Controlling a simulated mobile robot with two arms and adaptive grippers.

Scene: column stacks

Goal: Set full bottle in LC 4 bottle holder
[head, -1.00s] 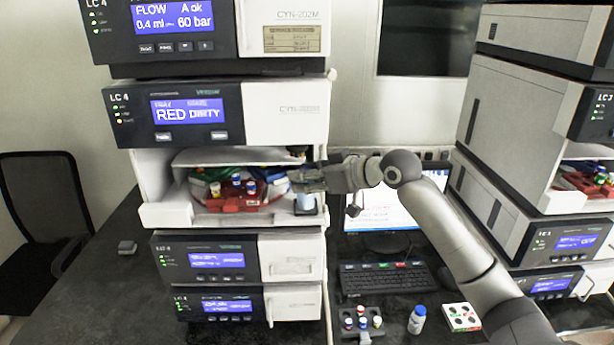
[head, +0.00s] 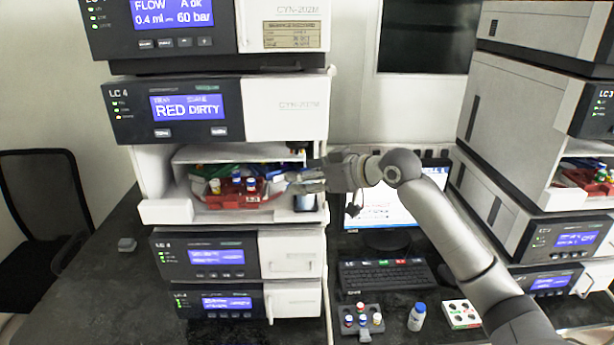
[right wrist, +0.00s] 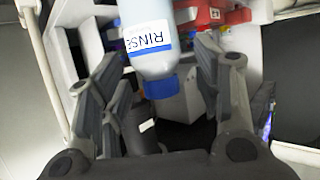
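In the head view my right gripper (head: 303,182) is at the right side of the open bay in the LC 4 stack. The pale bottle (head: 306,203) shows below the fingers, at the bay's right front. The gripper hides its top, and the holder around its base is hard to make out. My left gripper is not in view.
A red tray (head: 235,202) with several vials sits left of the bottle in the bay.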

